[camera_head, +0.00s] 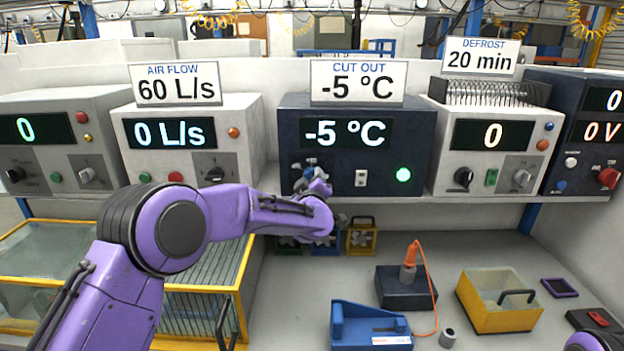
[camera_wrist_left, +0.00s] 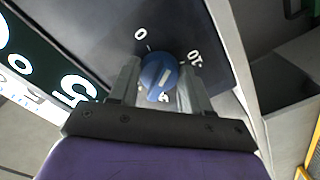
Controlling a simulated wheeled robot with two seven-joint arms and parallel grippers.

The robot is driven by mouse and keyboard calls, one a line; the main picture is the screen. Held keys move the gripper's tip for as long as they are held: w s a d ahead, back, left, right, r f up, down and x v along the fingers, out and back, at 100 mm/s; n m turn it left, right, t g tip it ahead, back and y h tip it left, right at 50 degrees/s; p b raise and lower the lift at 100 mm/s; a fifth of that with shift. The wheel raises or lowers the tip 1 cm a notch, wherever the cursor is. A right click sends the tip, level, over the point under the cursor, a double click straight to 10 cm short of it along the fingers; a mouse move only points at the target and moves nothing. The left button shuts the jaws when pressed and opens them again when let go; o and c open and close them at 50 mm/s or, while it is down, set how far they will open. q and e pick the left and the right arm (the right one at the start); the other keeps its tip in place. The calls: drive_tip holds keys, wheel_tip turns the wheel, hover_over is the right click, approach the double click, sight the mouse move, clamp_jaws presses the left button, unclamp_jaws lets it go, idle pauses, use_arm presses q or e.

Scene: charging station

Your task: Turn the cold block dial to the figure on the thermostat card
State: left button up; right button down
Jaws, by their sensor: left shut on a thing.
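The dark blue cold block unit (camera_head: 290,128) stands on the shelf at the middle, and its display (camera_head: 345,133) reads -5 °C. The card (camera_head: 358,83) on top of it says CUT OUT -5 °C. My left gripper (camera_head: 313,183) is at the lower left of the unit's front. In the left wrist view the blue dial (camera_wrist_left: 160,77) sits between the fingers of my left gripper (camera_wrist_left: 158,88), which is shut on it. Scale marks 0 and -10 show around the dial. My right gripper is not in view.
White units with displays reading 0 L/s (camera_head: 168,133) and 0 (camera_head: 492,135) stand on either side. Below are a yellow-framed glass case (camera_head: 200,270), a blue device (camera_head: 365,325), a dark block with an orange cable (camera_head: 405,287) and a yellow bin (camera_head: 500,318).

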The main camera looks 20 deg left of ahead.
use_arm(q)
drive_tip(key=shift+f, duration=0.2)
idle(0.3)
drive_tip(key=o, duration=1.1)
drive_tip(key=shift+d+r, duration=0.1)
drive_tip(key=shift+c, duration=0.2)
drive_tip(key=b+v, duration=0.4)
drive_tip(key=v, duration=0.6)
drive_tip(key=shift+s, duration=0.25)
drive_tip(key=shift+d, duration=0.15)
